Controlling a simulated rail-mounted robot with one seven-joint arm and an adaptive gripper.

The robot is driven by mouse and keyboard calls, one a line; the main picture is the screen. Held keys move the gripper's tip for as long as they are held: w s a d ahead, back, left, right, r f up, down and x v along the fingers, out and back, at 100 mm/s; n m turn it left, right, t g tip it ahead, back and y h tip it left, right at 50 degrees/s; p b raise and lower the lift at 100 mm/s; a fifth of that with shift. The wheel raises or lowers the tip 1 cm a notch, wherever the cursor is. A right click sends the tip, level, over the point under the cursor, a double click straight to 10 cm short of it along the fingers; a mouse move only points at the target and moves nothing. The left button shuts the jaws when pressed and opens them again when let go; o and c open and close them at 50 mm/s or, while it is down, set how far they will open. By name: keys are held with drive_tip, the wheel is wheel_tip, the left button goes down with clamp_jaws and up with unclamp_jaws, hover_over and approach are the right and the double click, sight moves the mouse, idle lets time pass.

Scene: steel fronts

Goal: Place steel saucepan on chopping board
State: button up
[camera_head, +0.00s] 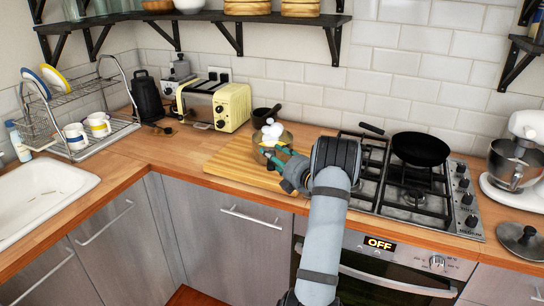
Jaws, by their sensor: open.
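The wooden chopping board (226,166) lies on the counter left of the hob. A round metal pan (284,136), apparently the steel saucepan, stands at the board's right side, with white rounded things (272,130) in or just behind it. My gripper (268,156) is open, with its teal fingertips at the pan's near side. I cannot tell whether they touch the pan. My arm and gripper hide the board's right front part and some of the pan.
A small dark pan (262,117) stands behind the board. A yellow toaster (213,105) is at the back left. A black frying pan (420,149) sits on the hob (408,193). A steel lid (520,239) lies far right. The counter left of the board is clear.

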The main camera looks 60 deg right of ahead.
drive_tip(key=b+v, duration=0.2)
drive_tip(key=v, duration=0.9)
drive_tip(key=shift+w, duration=0.1)
drive_tip(key=p+x, duration=0.2)
drive_tip(key=x, duration=0.9)
drive_tip(key=shift+w+d+p, duration=0.15)
drive_tip(key=shift+w+p, duration=0.2)
drive_tip(key=shift+w, duration=0.05)
drive_tip(key=shift+r, duration=0.6)
drive_tip(key=shift+r, duration=0.1)
